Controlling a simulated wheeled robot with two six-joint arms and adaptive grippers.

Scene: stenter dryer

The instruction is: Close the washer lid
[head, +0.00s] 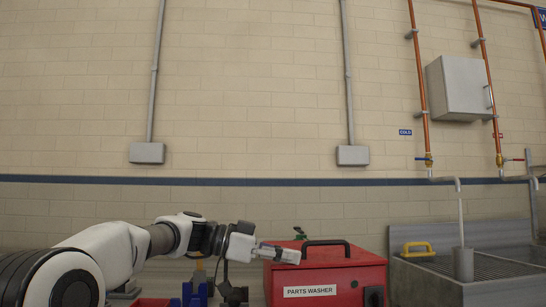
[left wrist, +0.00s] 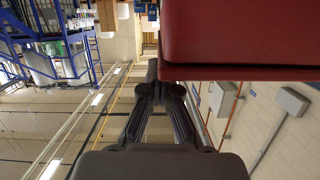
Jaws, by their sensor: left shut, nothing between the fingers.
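The red parts washer (head: 350,284) stands at the lower right of the middle in the head view, with a white "PARTS WASHER" label on its front. Its lid has a black handle (head: 326,243) on top and looks lying down, flat or nearly so; I cannot tell if a gap remains. My left gripper (head: 295,256) is at the washer's upper left edge, shut and empty. In the left wrist view its shut fingers (left wrist: 158,90) are close beside a red part of the washer (left wrist: 245,35); whether they touch is unclear. My right gripper is out of view.
A grey sink (head: 430,283) with a yellow-handled brush (head: 417,249) stands right of the washer. Blue items (head: 195,289) and a red container edge (head: 152,302) show below my left arm. The brick wall with pipes is behind; space above the washer is clear.

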